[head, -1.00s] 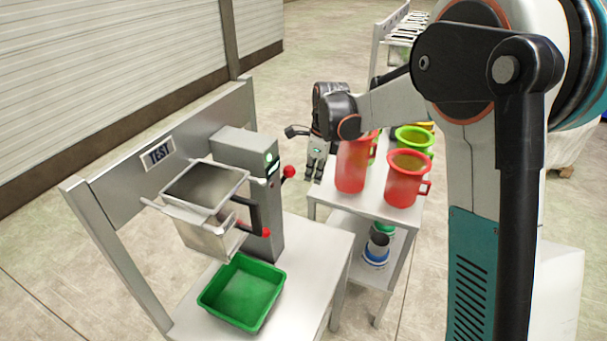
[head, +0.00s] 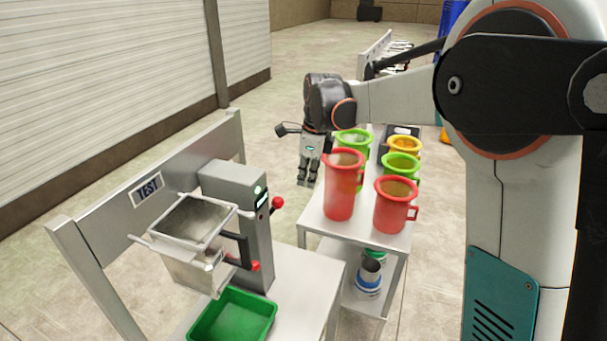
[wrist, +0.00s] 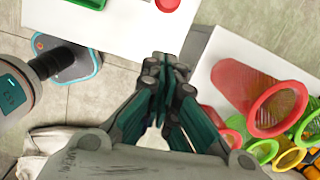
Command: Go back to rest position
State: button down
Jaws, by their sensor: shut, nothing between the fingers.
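My gripper (head: 308,180) hangs pointing down in the head view, beside the left edge of the jug table and beyond the test machine. In the wrist view my gripper (wrist: 165,75) has its fingers together with nothing between them. It is apart from the jugs and tables. My arm reaches across the upper right of the head view.
Red jugs (head: 341,185), with green and yellow ones behind, stand on a white table (head: 312,212). A grey test machine (head: 240,215) with a metal hopper (head: 192,225) and a green tray (head: 235,318) stands at lower left. Open floor (head: 270,140) lies behind.

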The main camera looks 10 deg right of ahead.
jog(key=s+d+n+t+b, duration=0.3)
jog(key=s+n+b, duration=0.4)
jog(key=s+n, duration=0.75)
jog(key=s+f+n+t+b, duration=0.1)
jog(key=s+f+n, duration=0.3)
jog(key=s, duration=0.4)
jog(key=s+d+f+n+t+h+b, duration=0.1)
jog(key=s+f+n+b, duration=0.2)
jog(key=s+f, duration=0.3)
jog(key=s+n, duration=0.1)
jog(key=s, duration=0.2)
jog(key=shift+d+f+n+t+b, duration=0.25)
jog(key=shift+f+n+t+b, duration=0.05)
jog(key=shift+n+t+b, duration=0.1)
